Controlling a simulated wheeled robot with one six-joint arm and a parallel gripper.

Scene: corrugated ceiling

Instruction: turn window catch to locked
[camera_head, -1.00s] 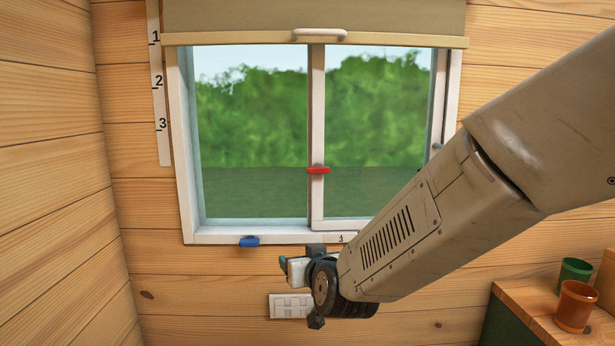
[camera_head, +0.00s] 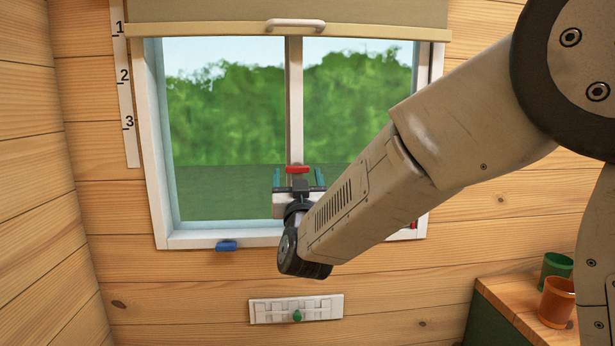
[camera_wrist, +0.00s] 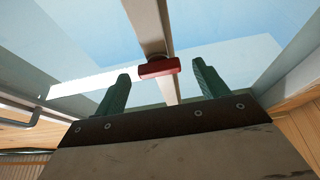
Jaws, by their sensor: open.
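The red window catch (camera_head: 297,170) sits on the white middle post of the window (camera_head: 295,95), its handle lying level across the post. In the wrist view the catch (camera_wrist: 158,68) shows between and beyond the two green fingers. My gripper (camera_head: 298,178) is just below the catch in the head view, fingers pointing up and spread to either side of it. In the wrist view my gripper (camera_wrist: 160,85) is open, with nothing between the fingertips. I cannot tell whether a finger touches the catch; a gap shows on both sides.
A blue piece (camera_head: 226,246) is on the window's lower frame. A roller blind (camera_head: 200,12) with a pale handle hangs across the top. A white panel with a green knob (camera_head: 297,315) is on the wall below. Green (camera_head: 556,267) and orange (camera_head: 557,302) cups stand at right.

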